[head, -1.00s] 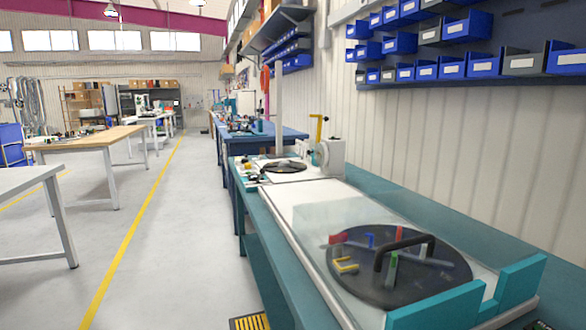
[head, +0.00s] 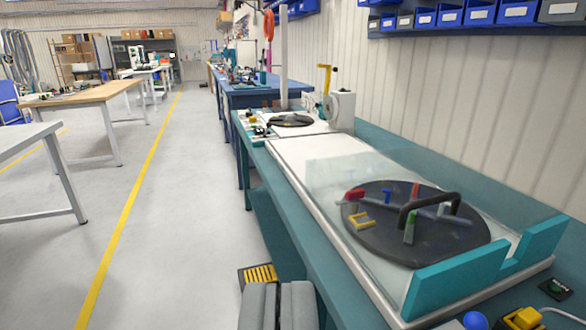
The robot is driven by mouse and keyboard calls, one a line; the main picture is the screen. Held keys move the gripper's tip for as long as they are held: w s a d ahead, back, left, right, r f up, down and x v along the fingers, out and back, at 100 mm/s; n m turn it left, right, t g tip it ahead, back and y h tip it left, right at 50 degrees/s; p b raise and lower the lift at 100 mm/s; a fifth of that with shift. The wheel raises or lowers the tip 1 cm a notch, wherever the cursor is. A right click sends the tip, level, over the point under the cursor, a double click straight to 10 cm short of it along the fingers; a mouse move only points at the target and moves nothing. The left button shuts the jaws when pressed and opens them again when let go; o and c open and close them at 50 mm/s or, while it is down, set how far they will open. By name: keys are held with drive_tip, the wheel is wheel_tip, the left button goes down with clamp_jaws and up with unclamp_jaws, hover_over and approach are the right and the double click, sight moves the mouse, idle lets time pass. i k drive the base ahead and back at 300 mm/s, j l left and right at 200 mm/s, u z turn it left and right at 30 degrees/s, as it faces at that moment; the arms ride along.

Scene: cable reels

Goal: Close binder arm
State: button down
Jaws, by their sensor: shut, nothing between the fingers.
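A yellow bent arm (head: 325,78) stands upright beside a white round-faced housing (head: 341,110), on the far part of the teal bench. I cannot tell for sure whether it is the binder arm. Nearer, a dark reel disc (head: 375,237) with a black handle (head: 428,210) lies under a clear sheet. Red, blue, green and yellow pieces sit on the disc. My gripper (head: 278,303) shows at the bottom edge, its grey fingers shut and empty. It is left of the teal bench and well apart from the yellow arm.
The teal bench (head: 335,279) runs along the right wall, with teal end blocks (head: 457,281) near me. A blue knob (head: 476,321) and a yellow switch (head: 522,318) are at bottom right. Blue bins (head: 451,16) hang above. The floor aisle at left is clear.

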sight(328, 68)
drive_tip(key=i+j+u, duration=0.45)
drive_tip(key=i, duration=0.25)
drive_tip(key=i+u, duration=0.4)
drive_tip(key=i, duration=0.35)
drive_tip(key=i+z, duration=0.15)
drive_tip(key=i, duration=0.4)
drive_tip(key=i+j+z, duration=0.15)
drive_tip(key=i, duration=0.4)
drive_tip(key=i+j+z, duration=0.15)
drive_tip(key=i, duration=0.4)
drive_tip(key=i+j+z, duration=0.2)
drive_tip(key=i+z, duration=0.2)
drive_tip(key=i+j+z, duration=0.75)
drive_tip(key=k, duration=0.1)
